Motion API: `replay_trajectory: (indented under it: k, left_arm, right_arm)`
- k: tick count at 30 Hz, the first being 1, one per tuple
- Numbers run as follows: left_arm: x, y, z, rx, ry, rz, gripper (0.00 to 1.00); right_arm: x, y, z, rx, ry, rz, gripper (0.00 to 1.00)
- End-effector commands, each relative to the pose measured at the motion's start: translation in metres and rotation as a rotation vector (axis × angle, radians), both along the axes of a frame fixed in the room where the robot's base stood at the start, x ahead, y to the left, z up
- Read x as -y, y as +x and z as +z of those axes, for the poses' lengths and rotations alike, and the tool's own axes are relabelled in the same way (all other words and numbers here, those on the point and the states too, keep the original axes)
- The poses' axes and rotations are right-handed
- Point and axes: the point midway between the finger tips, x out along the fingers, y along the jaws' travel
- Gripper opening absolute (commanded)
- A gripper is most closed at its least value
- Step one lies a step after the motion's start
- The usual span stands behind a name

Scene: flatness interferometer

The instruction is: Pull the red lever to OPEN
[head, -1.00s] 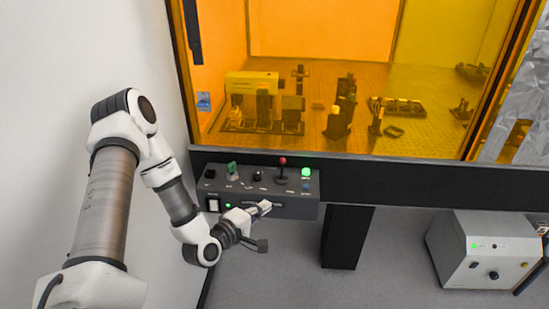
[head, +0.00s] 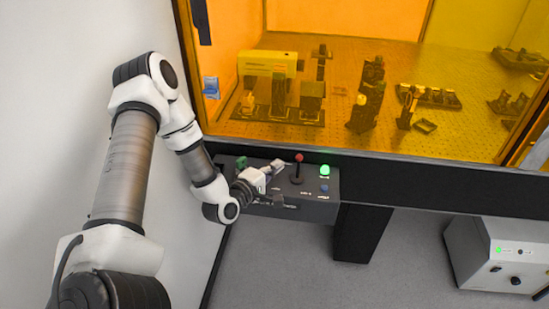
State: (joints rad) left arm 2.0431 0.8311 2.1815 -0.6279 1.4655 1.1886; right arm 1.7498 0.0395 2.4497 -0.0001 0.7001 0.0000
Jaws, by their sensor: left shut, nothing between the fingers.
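The red-tipped lever (head: 298,170) stands on top of the dark control box (head: 322,208), right of its middle. Its red knob is at the top of a dark stem. My left gripper (head: 279,181) is over the front of the box, just left of the lever, with its fingers shut and empty. I see a gap between the gripper and the lever in the picture. The labels beside the lever are too small to read. My right gripper is not in view.
A lit green lamp (head: 325,170) and a blue button (head: 322,188) sit right of the lever. An orange-windowed enclosure (head: 350,90) rises behind the box. A white instrument (head: 497,252) stands lower right.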

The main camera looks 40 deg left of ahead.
Motion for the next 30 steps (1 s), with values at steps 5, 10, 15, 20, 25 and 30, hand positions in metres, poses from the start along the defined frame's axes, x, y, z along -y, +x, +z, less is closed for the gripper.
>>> replay_trajectory:
  k: [5, 10, 15, 20, 25, 30]
  left_arm:
    - [-0.001, 0.037, -0.003, 0.000, 0.006, -0.005, 0.00]
    - [-0.003, 0.061, -0.006, 0.000, 0.003, -0.001, 0.00]
    - [-0.003, 0.067, -0.007, 0.000, -0.001, 0.000, 0.00]
    - [-0.003, 0.067, -0.007, 0.000, -0.001, 0.000, 0.00]
    - [-0.003, 0.068, -0.008, 0.003, 0.001, 0.000, 0.00]
    - [-0.003, 0.074, -0.011, 0.028, 0.016, -0.001, 0.00]
  right_arm:
    - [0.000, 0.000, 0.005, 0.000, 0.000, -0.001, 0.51]
    - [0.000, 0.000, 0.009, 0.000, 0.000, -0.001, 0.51]
    - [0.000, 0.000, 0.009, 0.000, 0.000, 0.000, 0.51]
    - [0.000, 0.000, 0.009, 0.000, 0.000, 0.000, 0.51]
    - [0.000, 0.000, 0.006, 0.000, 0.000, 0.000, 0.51]
    - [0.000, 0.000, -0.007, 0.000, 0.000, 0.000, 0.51]
